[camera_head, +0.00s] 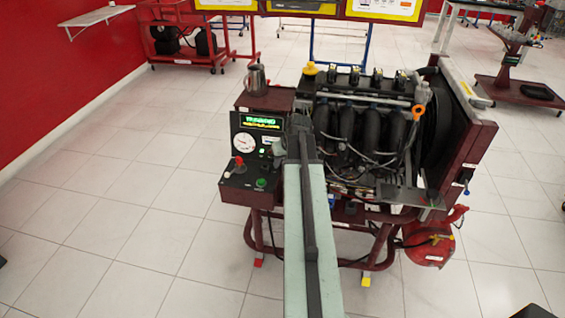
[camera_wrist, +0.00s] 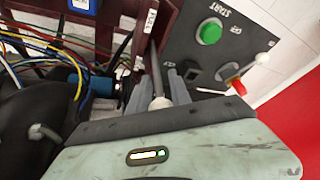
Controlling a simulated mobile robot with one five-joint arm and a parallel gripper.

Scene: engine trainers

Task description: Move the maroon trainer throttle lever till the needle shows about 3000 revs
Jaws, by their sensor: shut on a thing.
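The maroon trainer (camera_head: 371,205) carries an engine and a dark control panel (camera_head: 235,190). A round white gauge (camera_head: 244,143) sits on the panel under a lit green display (camera_head: 260,122). Its needle is too small to read in revs. In the wrist view, the throttle lever (camera_wrist: 153,62) is a grey rod with a pale round knob (camera_wrist: 160,103). My gripper (camera_wrist: 158,86) is shut around this lever, one finger on each side. In the head view, my gripper is largely hidden by my own arm, just right of the gauge, and the lever is hidden.
A metal jug (camera_head: 256,80) stands behind the display. The floor left of the trainer is clear.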

